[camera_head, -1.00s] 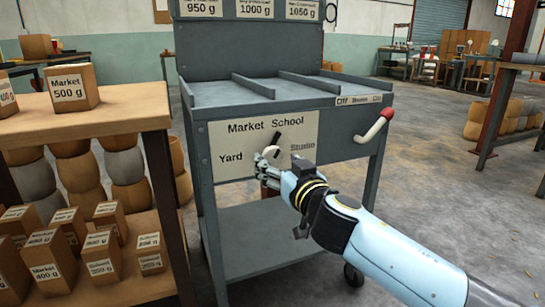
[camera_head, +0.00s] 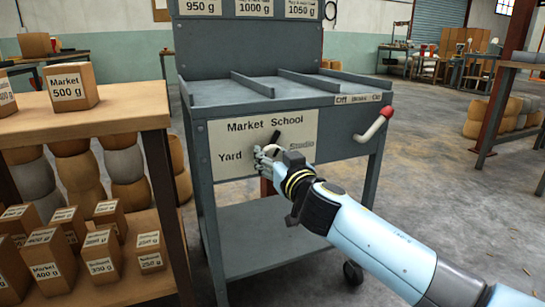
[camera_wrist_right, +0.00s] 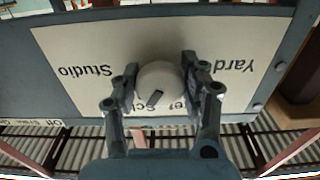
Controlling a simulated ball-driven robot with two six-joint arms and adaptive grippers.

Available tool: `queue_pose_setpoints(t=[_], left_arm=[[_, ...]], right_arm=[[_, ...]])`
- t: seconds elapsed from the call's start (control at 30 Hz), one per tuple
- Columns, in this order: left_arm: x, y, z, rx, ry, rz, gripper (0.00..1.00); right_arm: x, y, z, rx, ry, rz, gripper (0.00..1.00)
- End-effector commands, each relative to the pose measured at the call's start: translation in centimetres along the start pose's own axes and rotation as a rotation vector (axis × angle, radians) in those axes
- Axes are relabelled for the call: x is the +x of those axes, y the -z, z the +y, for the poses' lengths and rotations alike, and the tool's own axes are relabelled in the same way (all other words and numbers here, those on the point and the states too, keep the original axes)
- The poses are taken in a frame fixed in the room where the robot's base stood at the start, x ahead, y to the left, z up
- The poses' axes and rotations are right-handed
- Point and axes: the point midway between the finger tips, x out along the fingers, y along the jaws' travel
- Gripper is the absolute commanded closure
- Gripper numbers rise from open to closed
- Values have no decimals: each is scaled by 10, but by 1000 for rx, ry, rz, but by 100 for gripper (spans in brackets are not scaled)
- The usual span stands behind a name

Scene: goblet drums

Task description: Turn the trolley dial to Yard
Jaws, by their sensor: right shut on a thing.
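The grey trolley (camera_head: 250,92) carries a pale dial plate (camera_head: 222,135) lettered Market, School, Yard and Studio. The round cream dial (camera_wrist_right: 160,88) stands on this plate, mostly hidden by my right gripper in the head view. A dark mark on the dial slants toward the School side. My right gripper (camera_head: 263,160) is shut on the dial, one finger on each side of it in the right wrist view (camera_wrist_right: 160,85). The plate shows upside down there, with Yard on the right and Studio on the left. My left gripper is not in view.
A red-tipped lever (camera_head: 376,127) sticks out at the trolley's right front, beside a labelled strip (camera_head: 358,99). A wooden shelf (camera_head: 125,125) with labelled boxes and drums stands close on the left. The floor (camera_head: 450,190) to the right is open.

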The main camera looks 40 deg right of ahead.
Motion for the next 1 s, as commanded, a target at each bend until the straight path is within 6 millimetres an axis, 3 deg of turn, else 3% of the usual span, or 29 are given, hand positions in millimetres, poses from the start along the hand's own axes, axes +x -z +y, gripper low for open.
queue_pose_setpoints(t=[0.47,1.0], left_arm=[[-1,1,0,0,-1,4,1],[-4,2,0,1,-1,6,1]], right_arm=[[0,0,0,-111,1,0,89],[0,0,1,-592,1,0,89]])
